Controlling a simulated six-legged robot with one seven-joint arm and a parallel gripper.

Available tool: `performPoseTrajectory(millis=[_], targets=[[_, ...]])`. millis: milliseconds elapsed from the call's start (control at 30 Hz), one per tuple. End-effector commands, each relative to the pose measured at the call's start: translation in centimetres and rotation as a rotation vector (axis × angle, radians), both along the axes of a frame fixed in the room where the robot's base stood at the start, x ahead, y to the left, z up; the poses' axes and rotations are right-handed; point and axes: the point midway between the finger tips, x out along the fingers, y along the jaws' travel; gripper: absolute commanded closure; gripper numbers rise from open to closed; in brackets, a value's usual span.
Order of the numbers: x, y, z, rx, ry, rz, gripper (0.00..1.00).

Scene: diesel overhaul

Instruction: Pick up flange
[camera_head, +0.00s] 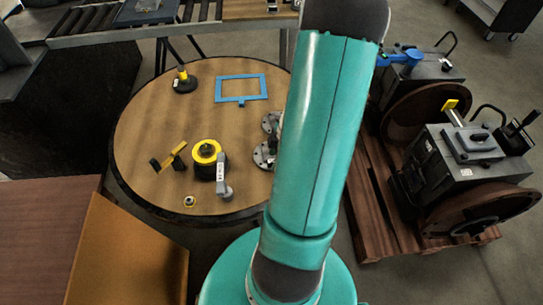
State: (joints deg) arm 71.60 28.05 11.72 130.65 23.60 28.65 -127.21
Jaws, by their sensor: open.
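Grey metal round parts with holes, which look like flanges, lie on the round wooden table (150,120), near its right side. The nearer flange (264,156) shows only its left part. A second grey flange-like part (269,123) lies just behind it. My teal arm hides the right side of both, so I cannot tell their full shape or whether they touch. My gripper is outside this view; the arm runs up and out at the top edge.
The table also holds a blue frame (241,99), a black-and-yellow part (207,153), a grey fitting (224,190), a yellow bracket (172,157) and a black-based part (184,82). Engines on a wooden pallet (382,215) stand right. A roller conveyor (95,20) is behind.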

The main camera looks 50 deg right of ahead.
Motion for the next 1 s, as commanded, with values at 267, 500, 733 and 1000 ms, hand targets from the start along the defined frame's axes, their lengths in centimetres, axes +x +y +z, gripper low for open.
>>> performPoseTrajectory(millis=[267, 500, 733, 1000], targets=[[0.27, 0.15, -0.99, -0.003, -0.001, -0.001, 0.58], [0.25, 0.15, -0.96, -0.002, -0.001, -0.001, 0.92], [0.27, 0.10, -0.92, -0.003, -0.002, -0.001, 1.00], [0.45, 0.11, -0.67, -0.003, -0.002, 0.000, 1.00]])
